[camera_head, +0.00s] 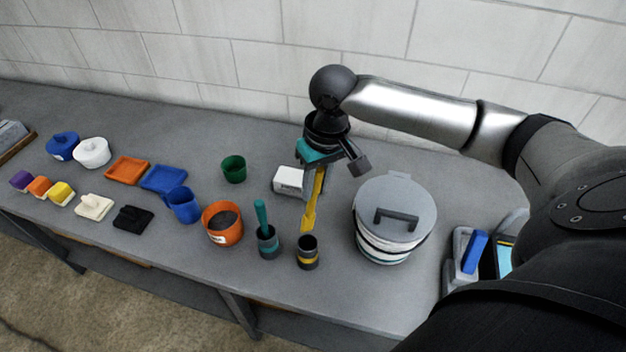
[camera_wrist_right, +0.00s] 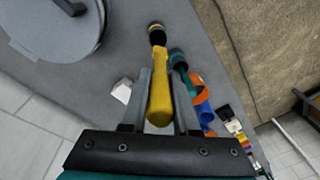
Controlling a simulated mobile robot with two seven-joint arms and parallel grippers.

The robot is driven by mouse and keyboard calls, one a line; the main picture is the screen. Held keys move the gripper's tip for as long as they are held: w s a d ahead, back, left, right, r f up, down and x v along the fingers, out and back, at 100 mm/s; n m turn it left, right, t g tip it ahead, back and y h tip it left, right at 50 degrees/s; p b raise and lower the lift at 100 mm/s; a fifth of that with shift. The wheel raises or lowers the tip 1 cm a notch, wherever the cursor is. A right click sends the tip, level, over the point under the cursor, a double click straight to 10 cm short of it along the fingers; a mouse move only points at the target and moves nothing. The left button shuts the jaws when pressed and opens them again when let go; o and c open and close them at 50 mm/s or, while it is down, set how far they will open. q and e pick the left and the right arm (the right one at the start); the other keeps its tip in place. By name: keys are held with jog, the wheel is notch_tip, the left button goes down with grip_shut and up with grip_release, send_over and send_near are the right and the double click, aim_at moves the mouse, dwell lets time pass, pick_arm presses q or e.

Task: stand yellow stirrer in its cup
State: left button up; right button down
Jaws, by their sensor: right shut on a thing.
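A yellow stirrer (camera_head: 311,207) hangs from my right gripper (camera_head: 316,172) in the head view, its narrow end pointing down. My right gripper is shut on it, and the stirrer (camera_wrist_right: 159,95) lies between the two fingers in the wrist view. A dark cup with a yellow band (camera_head: 307,253) stands upright on the bench below and in front of the stirrer; it also shows in the wrist view (camera_wrist_right: 157,36). The cup looks empty, and the stirrer appears outside it, behind its rim. My left gripper is not in view.
A dark cup (camera_head: 268,243) holding a teal stirrer stands just left. An orange pot (camera_head: 222,225), blue cup (camera_head: 183,205) and green cup (camera_head: 233,169) are further left. A white block (camera_head: 289,181) is behind, and a lidded bucket (camera_head: 385,250) stands close on the right.

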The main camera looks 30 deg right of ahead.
aim_at(312, 216)
jog(key=shift+f, duration=0.75)
notch_tip(312, 216, down, 3)
jog(key=b, duration=0.3)
jog(key=shift+f, duration=0.8)
jog(key=shift+f+b, duration=0.9)
jog(key=shift+f, duration=1.8)
jog(key=c, duration=0.6)
grip_release()
